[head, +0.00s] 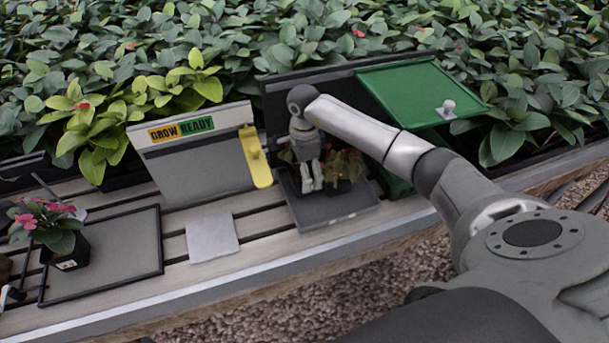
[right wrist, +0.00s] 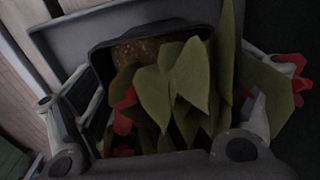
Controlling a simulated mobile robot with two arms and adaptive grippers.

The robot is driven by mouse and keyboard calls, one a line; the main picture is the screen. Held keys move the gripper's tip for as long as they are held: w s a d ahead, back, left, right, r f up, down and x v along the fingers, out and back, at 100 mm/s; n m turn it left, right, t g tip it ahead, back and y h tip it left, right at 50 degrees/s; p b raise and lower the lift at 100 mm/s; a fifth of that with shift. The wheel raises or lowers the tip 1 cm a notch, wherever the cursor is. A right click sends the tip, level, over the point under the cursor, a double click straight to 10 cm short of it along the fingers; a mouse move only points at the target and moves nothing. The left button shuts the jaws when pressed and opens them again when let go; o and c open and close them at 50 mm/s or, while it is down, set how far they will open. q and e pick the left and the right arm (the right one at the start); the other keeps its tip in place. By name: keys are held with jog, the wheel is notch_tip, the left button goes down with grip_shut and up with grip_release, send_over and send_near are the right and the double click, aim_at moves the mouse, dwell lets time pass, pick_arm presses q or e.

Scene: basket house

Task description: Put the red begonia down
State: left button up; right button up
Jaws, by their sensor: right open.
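The red begonia (head: 347,165) has dark green leaves and small red flowers in a dark pot. It stands on a grey tray (head: 345,208) on the slatted bench. My right gripper (head: 312,186) is at the plant, with its fingers pointing down and partly covering it. In the right wrist view, the begonia (right wrist: 180,90) fills the middle, its black square pot (right wrist: 97,62) lying between the spread fingers. The right gripper (right wrist: 165,110) is open around the plant; leaves hide part of the fingers and whether they touch the pot. My left gripper is not in view.
A "Grow Ready" box (head: 195,165) with a yellow lever (head: 256,160) stands left of my gripper. A green lid (head: 415,88) with a knob is at right. A grey square (head: 212,238) lies mid-bench.

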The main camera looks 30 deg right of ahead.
notch_tip(320, 180, up, 10)
jog(key=b, duration=0.1)
dwell(0.6)
